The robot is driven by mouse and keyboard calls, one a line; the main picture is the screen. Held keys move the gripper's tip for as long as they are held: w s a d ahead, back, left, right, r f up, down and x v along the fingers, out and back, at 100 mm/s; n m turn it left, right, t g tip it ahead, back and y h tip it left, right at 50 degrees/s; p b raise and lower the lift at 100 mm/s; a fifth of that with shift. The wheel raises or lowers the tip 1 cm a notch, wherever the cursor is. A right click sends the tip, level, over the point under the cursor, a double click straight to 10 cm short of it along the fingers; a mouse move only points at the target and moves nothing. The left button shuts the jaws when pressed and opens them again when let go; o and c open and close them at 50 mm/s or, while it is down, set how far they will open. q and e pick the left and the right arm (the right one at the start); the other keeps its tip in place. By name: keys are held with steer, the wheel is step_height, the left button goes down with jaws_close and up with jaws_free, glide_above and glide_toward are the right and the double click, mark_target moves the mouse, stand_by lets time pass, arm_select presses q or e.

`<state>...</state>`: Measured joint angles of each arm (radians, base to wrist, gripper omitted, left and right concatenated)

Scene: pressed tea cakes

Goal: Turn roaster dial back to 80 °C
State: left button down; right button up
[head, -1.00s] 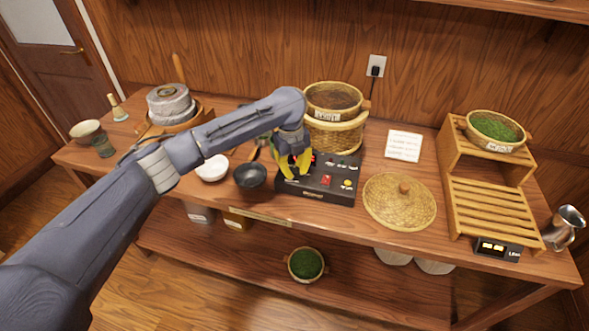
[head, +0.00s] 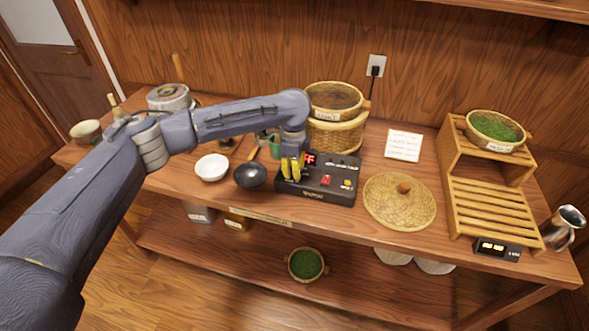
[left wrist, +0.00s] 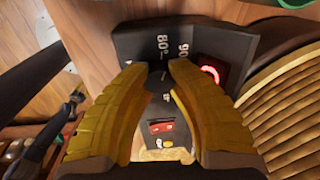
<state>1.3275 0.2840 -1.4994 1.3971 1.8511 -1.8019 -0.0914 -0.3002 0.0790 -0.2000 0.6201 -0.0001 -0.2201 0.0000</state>
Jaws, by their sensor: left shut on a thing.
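The roaster's black control box (head: 330,186) sits near the middle of the table, in front of the roaster basket (head: 336,120). My left gripper (head: 291,175) reaches down onto the left part of this box, its yellow fingers close together. In the left wrist view the fingers (left wrist: 157,72) are shut on the dark dial (left wrist: 157,84), which they largely hide. The printed marks "80°" and "90" show just beyond the fingertips. I cannot tell which mark the dial points to. My right gripper is not in view.
A black bowl (head: 250,176) and a white bowl (head: 212,168) stand left of the box. A woven lid (head: 400,205) lies to its right, near a wooden rack (head: 490,208).

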arm_select(q)
steer(key=shift+n, duration=0.8)
steer(key=c, duration=1)
jaws_free()
steer(key=shift+c, duration=0.2)
steer(key=shift+r, duration=0.15)
steer(key=shift+s+r, duration=0.15)
steer(key=shift+r, duration=1.75)
steer(key=shift+s+r, duration=0.15)
steer(key=shift+r, duration=1.75)
